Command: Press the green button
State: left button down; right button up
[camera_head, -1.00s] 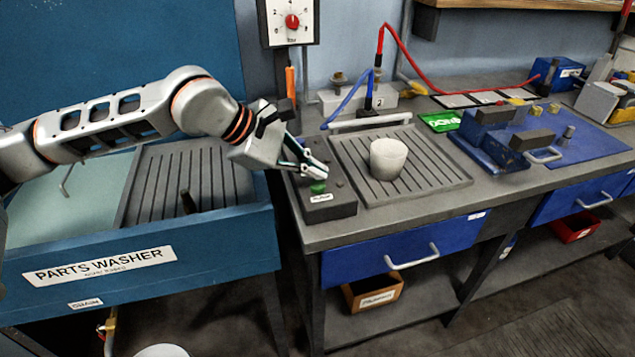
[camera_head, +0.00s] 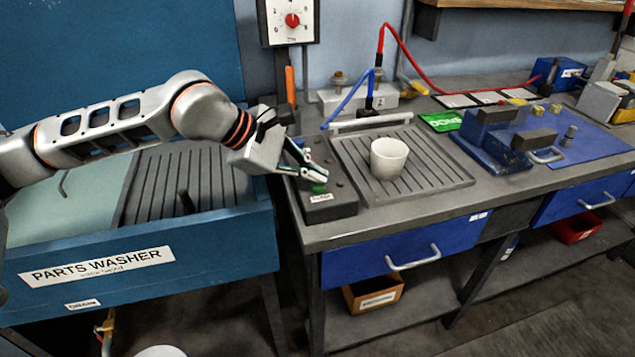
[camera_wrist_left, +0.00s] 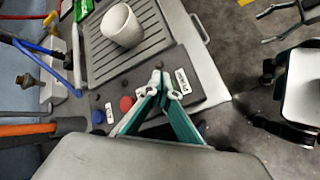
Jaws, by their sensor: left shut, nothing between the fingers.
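The green button (camera_head: 318,188) sits on the front part of a dark control box (camera_head: 340,207) at the left end of the workbench. A white label lies in front of it. My left gripper (camera_head: 323,177) is shut and empty, with its tips pointing down just above the button. I cannot tell whether they touch it. In the left wrist view the closed tips (camera_wrist_left: 163,82) are over the box (camera_wrist_left: 207,72) and the green button is hidden behind them. A red button (camera_wrist_left: 127,103) shows beside the fingers there.
A white cup (camera_head: 388,160) stands on the ribbed tray (camera_head: 440,180) right of the box. The parts washer (camera_head: 150,255) is left, with a gap before the bench. Blue and red cables (camera_head: 345,105) run behind the tray.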

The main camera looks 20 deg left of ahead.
aim_at(314, 185)
pick_arm(q)
jog(key=shift+f, duration=0.35)
pick_arm(e)
jog(key=shift+s+f, duration=0.15)
jog(key=shift+f, duration=0.2)
pick_arm(q)
jog(key=shift+r, duration=0.15)
pick_arm(e)
jog(key=shift+r, duration=0.15)
pick_arm(q)
jog(key=shift+r+p, duration=0.3)
jog(key=shift+r, duration=0.5)
pick_arm(e)
jog(key=shift+w+r, duration=0.3)
jog(key=shift+r, duration=0.3)
pick_arm(q)
notch_tip(314, 185, up, 2)
jog(key=shift+p, duration=0.5)
notch_tip(314, 185, up, 4)
jog(key=shift+p, duration=1)
pick_arm(e)
jog(key=shift+t, duration=0.4)
jog(key=r, duration=0.2)
jog(key=w+r, duration=0.1)
jog(key=r, duration=0.1)
jog(key=shift+w+r, duration=0.1)
